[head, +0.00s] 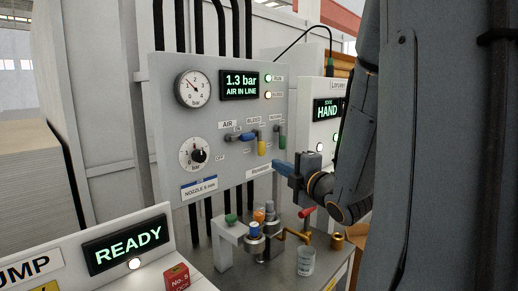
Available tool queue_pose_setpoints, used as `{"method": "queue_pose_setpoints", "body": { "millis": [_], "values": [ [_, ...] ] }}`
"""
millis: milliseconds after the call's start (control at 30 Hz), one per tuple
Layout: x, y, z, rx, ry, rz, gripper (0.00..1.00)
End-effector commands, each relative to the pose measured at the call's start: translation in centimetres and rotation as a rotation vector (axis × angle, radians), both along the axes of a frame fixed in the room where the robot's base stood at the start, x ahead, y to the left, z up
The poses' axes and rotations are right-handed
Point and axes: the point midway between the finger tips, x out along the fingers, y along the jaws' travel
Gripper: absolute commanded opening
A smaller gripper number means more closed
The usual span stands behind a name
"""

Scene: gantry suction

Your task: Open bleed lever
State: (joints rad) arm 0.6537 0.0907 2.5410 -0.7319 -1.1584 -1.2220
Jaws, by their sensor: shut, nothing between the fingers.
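The grey panel (222,172) carries a row of small levers. The yellow lever (262,147) hangs down, below and slightly right of a label that seems to read BLEED (253,120). The blue lever (241,136) lies about level, near the AIR label (227,124). A green lever (282,137) points down at the right. My gripper (276,165) is shut and empty, its blue fingers pointing left just below and right of the yellow lever. It appears apart from the lever, but the depth gap is hard to tell.
The display (240,84) reads 1.3 bar, AIR IN LINE. A gauge (193,88) and a knob (199,156) are at the panel's left. Below are fittings, a red-handled valve (307,212) and a clear cup (305,262). A HAND display box (325,110) stands right.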

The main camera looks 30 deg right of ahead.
Motion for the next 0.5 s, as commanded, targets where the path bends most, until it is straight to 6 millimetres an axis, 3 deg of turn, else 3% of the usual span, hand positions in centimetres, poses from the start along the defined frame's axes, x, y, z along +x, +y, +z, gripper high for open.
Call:
{"method": "queue_pose_setpoints", "body": {
  "millis": [500],
  "values": [
    [1.0,1.4,0.5,-0.016,-0.018,0.034,0.00]
  ]
}}
